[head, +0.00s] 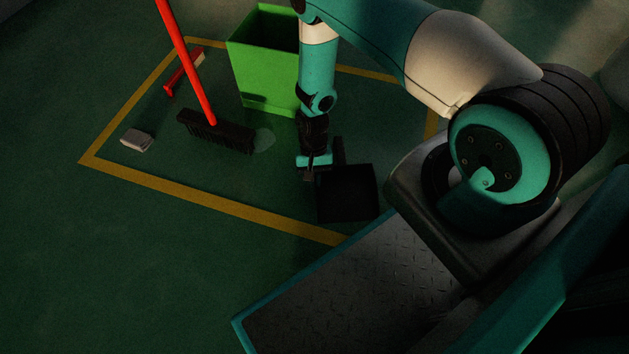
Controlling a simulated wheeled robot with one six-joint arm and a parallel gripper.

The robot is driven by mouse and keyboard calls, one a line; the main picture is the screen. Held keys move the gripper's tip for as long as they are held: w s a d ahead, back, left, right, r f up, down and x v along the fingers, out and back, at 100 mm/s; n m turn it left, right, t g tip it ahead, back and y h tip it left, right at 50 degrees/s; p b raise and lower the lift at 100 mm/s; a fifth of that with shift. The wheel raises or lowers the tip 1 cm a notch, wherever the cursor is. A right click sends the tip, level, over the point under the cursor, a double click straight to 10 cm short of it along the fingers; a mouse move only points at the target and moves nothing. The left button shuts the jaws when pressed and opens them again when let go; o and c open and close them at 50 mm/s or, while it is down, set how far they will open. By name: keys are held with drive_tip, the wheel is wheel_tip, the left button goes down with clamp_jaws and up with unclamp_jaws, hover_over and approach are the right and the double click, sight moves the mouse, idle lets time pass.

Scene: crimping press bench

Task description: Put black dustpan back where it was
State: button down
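The black dustpan (347,193) is at the middle right of the head view, just inside the near yellow line, with its handle side toward the green bin. My gripper (315,168) is at the dustpan's upper left, pointing down at or beside its handle. The fingertips are dark against the dark dustpan, so I cannot tell whether they are open or shut on it. I also cannot tell whether the dustpan rests on the floor or hangs just above it.
A yellow line (225,206) frames a floor area. Inside it are a green bin (262,70), a red-handled broom (215,132), a red hand brush (184,73) and a small grey block (136,140). A pale round patch (265,138) marks the floor. Floor at left is clear.

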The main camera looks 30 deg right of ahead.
drive_tip(key=shift+f, duration=0.15)
drive_tip(key=c, duration=1.3)
unclamp_jaws()
